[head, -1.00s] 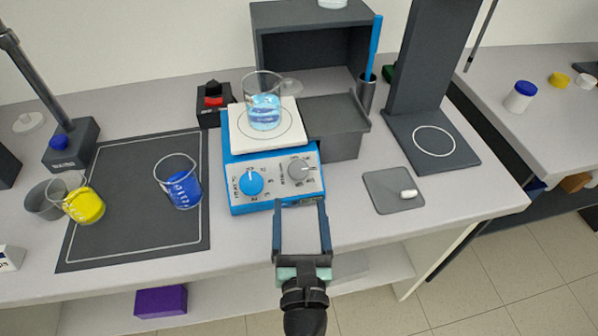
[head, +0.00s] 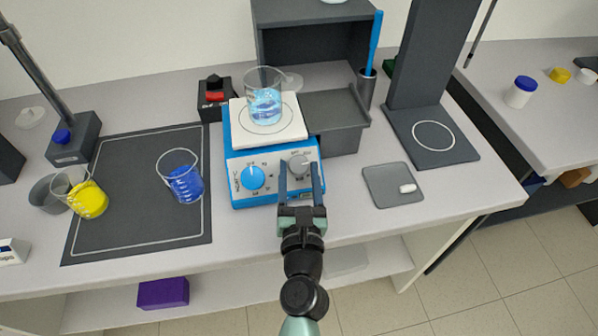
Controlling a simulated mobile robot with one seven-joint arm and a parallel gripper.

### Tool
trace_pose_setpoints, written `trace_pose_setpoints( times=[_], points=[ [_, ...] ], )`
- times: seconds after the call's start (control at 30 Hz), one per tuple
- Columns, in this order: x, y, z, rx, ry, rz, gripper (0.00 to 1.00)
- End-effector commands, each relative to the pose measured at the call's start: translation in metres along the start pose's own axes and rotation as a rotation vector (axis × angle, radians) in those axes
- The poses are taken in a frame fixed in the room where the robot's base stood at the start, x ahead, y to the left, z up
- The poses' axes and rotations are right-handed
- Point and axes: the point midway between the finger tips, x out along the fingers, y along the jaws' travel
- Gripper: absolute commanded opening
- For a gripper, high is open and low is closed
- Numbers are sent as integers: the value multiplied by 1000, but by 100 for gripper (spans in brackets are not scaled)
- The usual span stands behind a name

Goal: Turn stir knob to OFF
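The stir plate (head: 240,165) is a blue and white box with a white top. Its sloped front panel carries a blue knob (head: 251,177) on the left and a grey knob (head: 299,165) on the right, with small markings around each that are too small to read well. A glass beaker of light blue liquid (head: 265,105) stands on the white top. My gripper (head: 300,172) is open, its two fingers pointing at the panel on either side of the grey knob. I cannot tell whether the fingers touch the knob.
A dark mat (head: 135,190) on the left holds a beaker with blue liquid (head: 185,184). A beaker with yellow liquid (head: 90,200) is at its left edge. A dark grey box (head: 342,140) stands close right of the stir plate. A grey pad (head: 385,190) with a white piece lies further right.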

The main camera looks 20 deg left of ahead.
Motion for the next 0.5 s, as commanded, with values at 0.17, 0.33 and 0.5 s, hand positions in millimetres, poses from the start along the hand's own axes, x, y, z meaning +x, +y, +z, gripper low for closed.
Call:
trace_pose_setpoints(
  times=[0.17,0.33,0.5],
  points=[
    [0,0,0,0,0,0,25],
    [0,0,0,0,0,0,0],
    [0,0,-1,-4,0,6,0]
  ],
)
